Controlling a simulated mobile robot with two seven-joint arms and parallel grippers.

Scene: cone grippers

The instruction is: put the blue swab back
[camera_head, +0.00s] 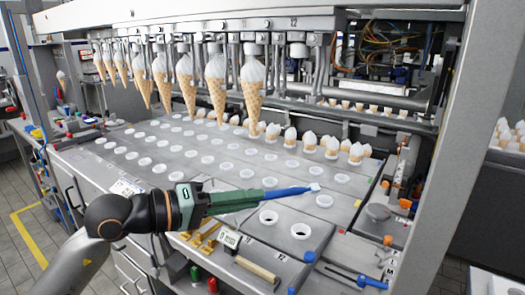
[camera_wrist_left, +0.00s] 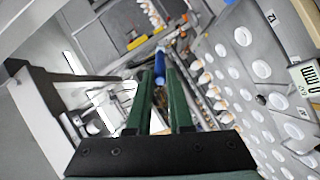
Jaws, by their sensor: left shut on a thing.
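The blue swab (camera_head: 288,192) has a blue shaft and a pale tip, which points right. It is held roughly level over the grey panel with round white-rimmed holes. My left gripper (camera_head: 258,196), with green fingers, is shut on the shaft. In the left wrist view the swab (camera_wrist_left: 160,64) shows as a blue piece between the green fingertips (camera_wrist_left: 161,78); the rest of it is hard to make out. My right gripper is not in view.
Wafer cones (camera_head: 250,88) hang in a row from the machine above the back of the hole panel (camera_head: 235,172). Shorter white-topped cones (camera_head: 332,147) stand behind the holes. A yellowish bar (camera_head: 259,271) and a blue-ended piece (camera_head: 371,282) lie at the front.

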